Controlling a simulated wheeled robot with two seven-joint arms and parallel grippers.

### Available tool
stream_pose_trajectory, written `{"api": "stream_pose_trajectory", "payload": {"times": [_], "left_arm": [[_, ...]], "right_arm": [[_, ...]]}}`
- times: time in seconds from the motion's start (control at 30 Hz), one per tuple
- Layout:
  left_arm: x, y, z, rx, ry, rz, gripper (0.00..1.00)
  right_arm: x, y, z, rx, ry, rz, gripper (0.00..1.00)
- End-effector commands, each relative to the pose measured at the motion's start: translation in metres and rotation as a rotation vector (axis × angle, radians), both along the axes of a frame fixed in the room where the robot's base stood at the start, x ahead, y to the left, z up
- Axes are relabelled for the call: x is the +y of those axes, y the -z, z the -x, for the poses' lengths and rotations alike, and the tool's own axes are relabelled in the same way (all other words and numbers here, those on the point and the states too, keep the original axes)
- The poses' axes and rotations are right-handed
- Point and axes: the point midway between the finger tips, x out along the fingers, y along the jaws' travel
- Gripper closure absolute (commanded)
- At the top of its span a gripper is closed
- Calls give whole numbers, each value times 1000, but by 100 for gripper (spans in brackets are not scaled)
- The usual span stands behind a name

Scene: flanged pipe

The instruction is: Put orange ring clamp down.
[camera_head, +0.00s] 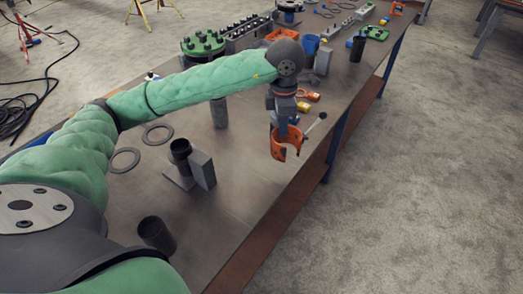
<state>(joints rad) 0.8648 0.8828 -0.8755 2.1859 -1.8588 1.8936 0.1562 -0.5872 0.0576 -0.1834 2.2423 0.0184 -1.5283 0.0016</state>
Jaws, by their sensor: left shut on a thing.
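The orange ring clamp (286,146) is a C-shaped band near the right edge of the workbench. My left gripper (282,124) points down from the end of my green left arm and is shut on the clamp. I cannot tell whether the clamp touches the bench top. A dark rod with a round knob (316,123) sticks out to the right beside the clamp. My right gripper is not in view.
The workbench (235,190) has bare room left of the clamp. Dark cups (156,234), a grey block (202,168) and flat rings (125,160) stand or lie nearer. Farther back are a green bolted flange (202,44), an orange-handled tool (308,95) and a blue cup (311,44).

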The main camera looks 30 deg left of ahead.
Motion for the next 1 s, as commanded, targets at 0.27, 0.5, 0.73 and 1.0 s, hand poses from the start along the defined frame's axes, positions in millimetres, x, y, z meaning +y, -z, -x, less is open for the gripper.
{"api": "stream_pose_trajectory", "payload": {"times": [0.27,0.5,0.73,1.0], "left_arm": [[6,-2,11,-1,-311,-4,100],[8,-4,15,-2,-443,-7,100],[27,7,5,1,-463,-9,100],[59,29,-16,0,-460,-8,100]], "right_arm": [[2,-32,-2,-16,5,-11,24],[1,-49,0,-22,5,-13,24],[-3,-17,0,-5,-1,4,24],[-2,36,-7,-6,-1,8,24]]}}
